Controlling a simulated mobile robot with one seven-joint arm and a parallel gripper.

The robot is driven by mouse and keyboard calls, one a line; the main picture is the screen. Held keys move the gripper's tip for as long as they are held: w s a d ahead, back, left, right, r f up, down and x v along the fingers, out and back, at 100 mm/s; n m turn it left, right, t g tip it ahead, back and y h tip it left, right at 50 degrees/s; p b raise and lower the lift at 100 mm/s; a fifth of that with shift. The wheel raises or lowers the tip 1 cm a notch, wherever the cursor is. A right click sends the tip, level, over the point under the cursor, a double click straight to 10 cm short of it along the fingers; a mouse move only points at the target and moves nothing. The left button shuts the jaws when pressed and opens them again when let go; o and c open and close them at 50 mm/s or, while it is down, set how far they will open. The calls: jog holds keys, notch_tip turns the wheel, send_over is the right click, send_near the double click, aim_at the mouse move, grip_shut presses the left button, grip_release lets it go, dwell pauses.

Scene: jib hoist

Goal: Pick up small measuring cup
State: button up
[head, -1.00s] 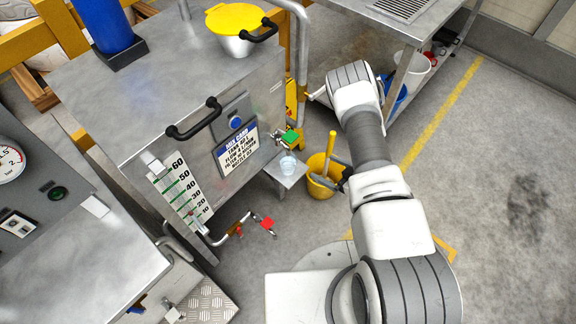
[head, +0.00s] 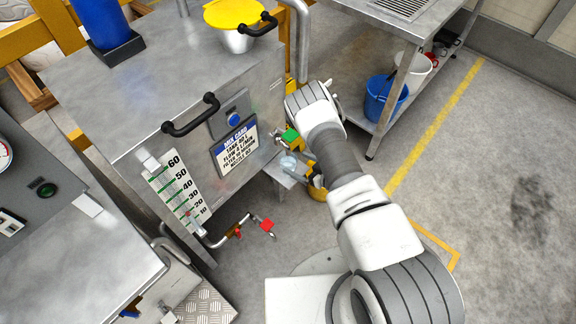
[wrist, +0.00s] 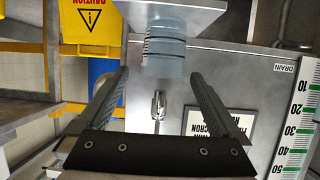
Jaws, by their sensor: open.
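The small measuring cup (head: 288,163) is clear and bluish with dark marks on its side. It stands on a small metal shelf (head: 286,177) on the front of the steel tank, below the green-handled tap (head: 291,137). In the wrist view, which looks upside down, the cup (wrist: 164,48) hangs from the shelf (wrist: 180,12) at the top of the picture. My gripper (wrist: 162,82) is open, its two fingers pointing toward the cup, with the cup beyond the tips and roughly between them. In the head view my arm hides the gripper's fingers.
A yellow bucket (head: 318,192) stands on the floor beside the shelf, partly behind my arm. A red-handled valve (head: 266,225) juts from the tank's lower front. A steel table (head: 410,20) with a blue bucket (head: 385,98) stands at back right. The floor at right is clear.

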aim_at(282, 156)
jog(key=b+x, duration=0.1)
jog(key=x, duration=0.4)
jog(key=shift+a+r, duration=0.1)
jog(key=shift+a, duration=0.25)
jog(key=c, duration=1.5)
jog(key=shift+r, duration=0.2)
jog(key=shift+r, duration=0.75)
jog(key=s+d, duration=0.4)
jog(key=s+d+p, duration=0.1)
jog(key=s+d, duration=0.3)
jog(key=s, duration=0.1)
jog(key=s+d+p, duration=0.1)
jog(key=s+d, duration=0.3)
jog(key=shift+s+d+f, duration=0.1)
jog(key=shift+s+f, duration=0.05)
jog(key=shift+f, duration=0.05)
